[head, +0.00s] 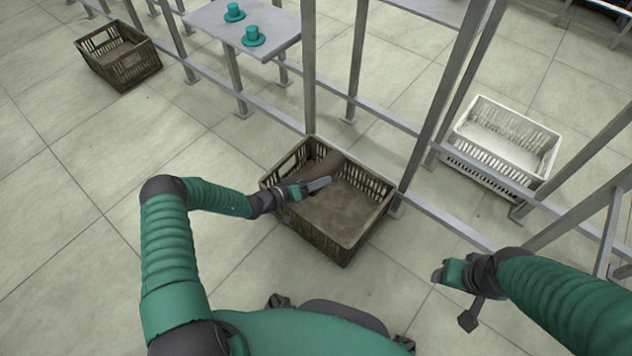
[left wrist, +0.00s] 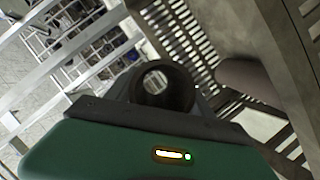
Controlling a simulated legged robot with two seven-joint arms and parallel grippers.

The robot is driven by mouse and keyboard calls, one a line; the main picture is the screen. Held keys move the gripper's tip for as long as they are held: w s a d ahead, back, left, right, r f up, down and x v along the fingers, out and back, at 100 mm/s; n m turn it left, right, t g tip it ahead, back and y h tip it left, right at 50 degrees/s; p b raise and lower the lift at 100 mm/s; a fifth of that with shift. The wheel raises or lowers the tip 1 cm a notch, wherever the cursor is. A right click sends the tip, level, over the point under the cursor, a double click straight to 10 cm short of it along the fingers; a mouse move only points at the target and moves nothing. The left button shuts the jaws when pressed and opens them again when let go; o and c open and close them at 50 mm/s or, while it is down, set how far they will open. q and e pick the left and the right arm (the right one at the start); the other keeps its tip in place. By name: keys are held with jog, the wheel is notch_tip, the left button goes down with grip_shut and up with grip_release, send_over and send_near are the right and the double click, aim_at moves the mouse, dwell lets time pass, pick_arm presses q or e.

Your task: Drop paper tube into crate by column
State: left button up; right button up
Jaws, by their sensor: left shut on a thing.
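My left gripper (head: 305,188) is over the brown slatted crate (head: 345,247) that stands by the grey column (head: 308,65). It is shut on the paper tube, whose dark, hollow end (left wrist: 180,90) faces the left wrist camera. In the head view a brown, rounded length (head: 328,164) shows just behind the gripper, inside the crate's outline; I cannot tell whether it is the held tube or another one. The left wrist view also shows a brown rounded shape (left wrist: 245,75) by the crate's slats. My right gripper (head: 455,280) is apart from everything at the lower right; its jaws are unclear.
A white crate (head: 500,135) stands at the right behind a low metal rail (head: 455,210). Another brown crate (head: 118,55) is at the upper left. A grey table (head: 205,22) holds teal spools (head: 253,36). The tiled floor left of my arm is clear.

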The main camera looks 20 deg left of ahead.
pick_arm(q)
jog(key=o, duration=1.5)
jog(key=shift+s+r, duration=0.1)
jog(key=p+v, duration=0.8)
jog(key=v, duration=0.8)
jog(key=shift+s+a+p, duration=0.15)
jog(key=shift+a+p, duration=0.15)
jog(key=shift+d+r, duration=0.1)
